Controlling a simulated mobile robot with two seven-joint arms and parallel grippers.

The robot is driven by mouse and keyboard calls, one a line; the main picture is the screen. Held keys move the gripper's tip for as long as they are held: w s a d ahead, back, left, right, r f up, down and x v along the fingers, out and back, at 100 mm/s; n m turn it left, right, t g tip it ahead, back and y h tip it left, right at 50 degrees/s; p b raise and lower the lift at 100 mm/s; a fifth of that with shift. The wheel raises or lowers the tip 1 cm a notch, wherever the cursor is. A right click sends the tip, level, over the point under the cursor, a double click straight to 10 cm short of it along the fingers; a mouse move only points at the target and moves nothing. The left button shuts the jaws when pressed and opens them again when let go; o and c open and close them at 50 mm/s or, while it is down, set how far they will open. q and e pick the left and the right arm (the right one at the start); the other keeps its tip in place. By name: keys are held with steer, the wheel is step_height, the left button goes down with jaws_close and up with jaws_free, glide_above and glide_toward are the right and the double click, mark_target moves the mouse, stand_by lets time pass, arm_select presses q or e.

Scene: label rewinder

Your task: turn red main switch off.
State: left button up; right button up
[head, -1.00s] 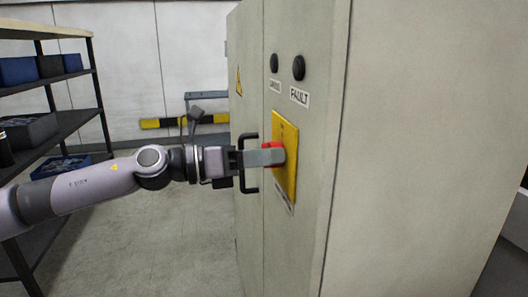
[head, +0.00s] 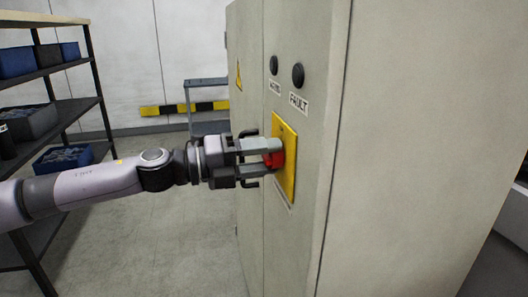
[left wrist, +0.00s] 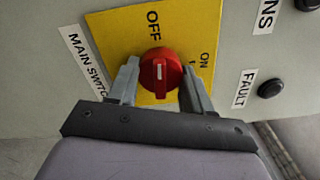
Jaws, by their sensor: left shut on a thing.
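The red main switch (head: 274,158) is a round knob on a yellow plate (head: 285,130) on the front of a grey cabinet. My left gripper (head: 270,157) is shut on the knob, one finger above and one below. In the left wrist view the red knob (left wrist: 158,70) sits between the two grey fingertips. A short white mark on the knob lies in line with the word OFF above it. ON is printed to the right on the yellow plate (left wrist: 110,28), and a "MAIN SWITCH" label is at the left. My right gripper is not in view.
Two black round fittings (head: 298,75), one labelled FAULT, sit above the plate on the cabinet (head: 400,120). A dark handle (head: 250,133) is behind my gripper. A shelf rack (head: 85,110) with blue bins stands at the left. The floor between is clear.

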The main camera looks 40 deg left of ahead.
arm_select(q)
steer(key=shift+n, duration=0.5)
steer(key=o, duration=1)
steer(key=shift+o, duration=0.2)
